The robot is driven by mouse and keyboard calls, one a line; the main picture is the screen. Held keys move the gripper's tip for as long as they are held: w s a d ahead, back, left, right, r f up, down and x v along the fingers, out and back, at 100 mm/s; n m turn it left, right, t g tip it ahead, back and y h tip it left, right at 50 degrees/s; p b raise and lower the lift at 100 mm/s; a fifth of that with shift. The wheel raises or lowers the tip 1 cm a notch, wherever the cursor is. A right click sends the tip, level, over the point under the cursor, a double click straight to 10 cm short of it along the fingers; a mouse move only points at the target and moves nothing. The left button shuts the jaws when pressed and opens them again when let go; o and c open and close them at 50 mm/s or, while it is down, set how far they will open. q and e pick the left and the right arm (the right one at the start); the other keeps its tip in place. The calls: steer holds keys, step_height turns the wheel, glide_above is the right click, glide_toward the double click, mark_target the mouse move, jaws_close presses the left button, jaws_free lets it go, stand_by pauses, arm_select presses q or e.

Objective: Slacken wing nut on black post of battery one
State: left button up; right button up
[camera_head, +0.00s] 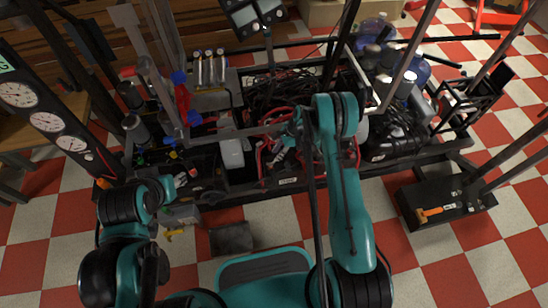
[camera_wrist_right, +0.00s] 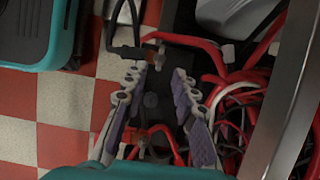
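In the right wrist view my right gripper (camera_wrist_right: 158,73) is open, its two purple-padded fingers apart and nothing held between them. Below and between them is a dark battery top (camera_wrist_right: 152,100), partly hidden by the fingers. A black cable (camera_wrist_right: 124,50) ends at a small terminal with a brass-coloured piece (camera_wrist_right: 153,44), just beyond the fingertips. A red cable (camera_wrist_right: 195,40) runs beside it. Which piece is the wing nut is too small to tell. In the head view my right arm reaches over the red cables and hides much of this spot. My left gripper (camera_head: 181,181) is near the frame's front left; its fingers are unclear.
Red and white cables (camera_wrist_right: 235,110) crowd the right of the wrist view, beside a grey metal bar (camera_wrist_right: 283,95). In the head view a gauge panel (camera_head: 47,122) stands left, and a black box with an orange tool (camera_head: 432,211) lies right.

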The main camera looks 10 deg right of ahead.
mark_target(270, 164)
steer(key=b+x, duration=0.2)
steer(key=x, duration=0.4)
steer(key=shift+f, duration=0.1)
jaws_close()
